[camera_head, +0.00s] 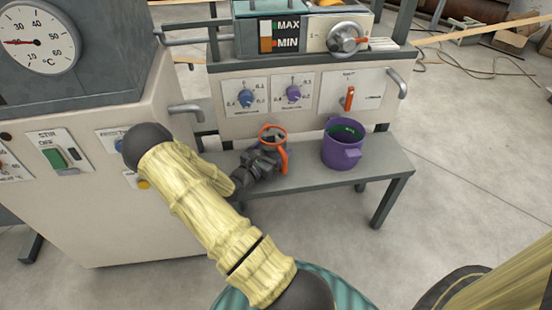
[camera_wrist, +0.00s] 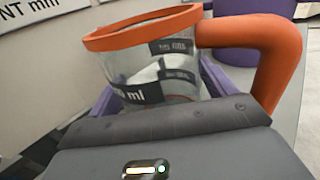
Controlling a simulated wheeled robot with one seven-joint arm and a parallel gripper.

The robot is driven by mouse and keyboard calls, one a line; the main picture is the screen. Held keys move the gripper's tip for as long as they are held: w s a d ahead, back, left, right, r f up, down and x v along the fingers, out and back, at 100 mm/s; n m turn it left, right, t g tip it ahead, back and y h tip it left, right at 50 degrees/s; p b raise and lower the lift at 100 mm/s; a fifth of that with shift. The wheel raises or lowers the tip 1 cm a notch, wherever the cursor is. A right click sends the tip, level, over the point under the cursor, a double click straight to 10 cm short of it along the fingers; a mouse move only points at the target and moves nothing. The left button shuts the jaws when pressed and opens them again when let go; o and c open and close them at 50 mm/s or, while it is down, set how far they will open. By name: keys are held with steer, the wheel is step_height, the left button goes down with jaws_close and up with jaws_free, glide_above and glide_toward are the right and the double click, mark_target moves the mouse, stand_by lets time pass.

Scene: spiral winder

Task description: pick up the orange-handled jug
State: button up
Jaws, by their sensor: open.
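The jug (camera_head: 273,133) has a clear body, an orange rim and an orange handle. It stands on the grey bench, and my gripper (camera_head: 262,162) is right in front of it, hiding its lower part. In the wrist view the jug (camera_wrist: 150,70) fills the middle, with its handle (camera_wrist: 270,50) curving down on the right. Purple finger parts show on both sides of the clear body, left and right. The jaws are open with the jug's body between them; whether they touch it I cannot tell.
A purple jug (camera_head: 342,146) stands to the right on the grey bench (camera_head: 310,176). Behind is a panel with blue and purple knobs and an orange lever (camera_head: 349,98). A large machine with a temperature dial (camera_head: 38,42) stands at left.

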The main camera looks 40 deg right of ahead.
stand_by(0.5)
steer(key=c, duration=0.8)
steer(key=shift+o, duration=0.2)
steer(key=shift+r, duration=0.15)
step_height(320, 180, up, 10)
steer(key=p, duration=0.5)
